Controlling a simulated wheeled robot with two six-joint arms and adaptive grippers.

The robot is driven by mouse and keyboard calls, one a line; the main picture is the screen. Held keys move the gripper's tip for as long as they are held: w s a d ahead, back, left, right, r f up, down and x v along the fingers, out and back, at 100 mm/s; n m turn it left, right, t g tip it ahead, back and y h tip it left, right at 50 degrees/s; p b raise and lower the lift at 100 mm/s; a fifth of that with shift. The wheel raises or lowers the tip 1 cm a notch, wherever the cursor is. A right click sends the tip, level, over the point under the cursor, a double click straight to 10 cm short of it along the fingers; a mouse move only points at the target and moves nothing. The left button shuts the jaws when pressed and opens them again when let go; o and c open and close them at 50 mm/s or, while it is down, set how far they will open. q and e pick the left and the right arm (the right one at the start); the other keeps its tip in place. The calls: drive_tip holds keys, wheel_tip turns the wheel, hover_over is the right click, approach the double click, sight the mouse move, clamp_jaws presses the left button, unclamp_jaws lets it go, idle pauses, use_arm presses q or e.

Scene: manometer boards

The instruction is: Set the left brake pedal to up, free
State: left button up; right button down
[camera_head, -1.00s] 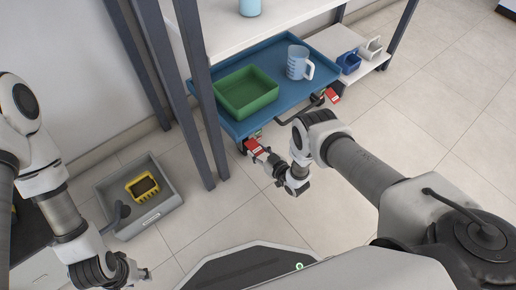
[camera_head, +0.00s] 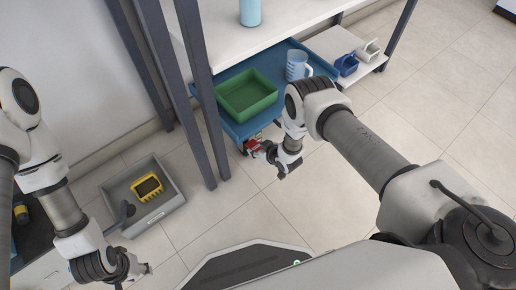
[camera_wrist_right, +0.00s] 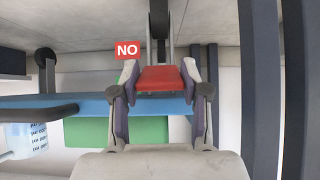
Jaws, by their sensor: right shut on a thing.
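The blue cart (camera_head: 240,131) stands at the shelf, with a red brake pedal (camera_head: 251,145) low at its near left corner. In the right wrist view the red pedal (camera_wrist_right: 160,78) sits between the two fingers of my right gripper (camera_wrist_right: 158,84), which is shut on it. In the head view my right gripper (camera_head: 262,151) reaches the pedal from the right and partly hides it. Whether the pedal is up or down is hard to tell. The cart's other pedal is hidden behind my right arm. My left gripper (camera_head: 138,277) hangs low at the left, away from the cart.
The cart carries a green bin (camera_head: 246,95) and a clear measuring jug (camera_head: 297,65). A red "NO" tag (camera_wrist_right: 127,50) shows beside the pedal. Grey shelf posts (camera_head: 201,90) stand close left. Floor at right is clear.

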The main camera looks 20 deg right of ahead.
drive_tip(key=c, duration=0.6)
unclamp_jaws()
drive_tip(key=shift+o, duration=0.2)
drive_tip(key=v, duration=1.2)
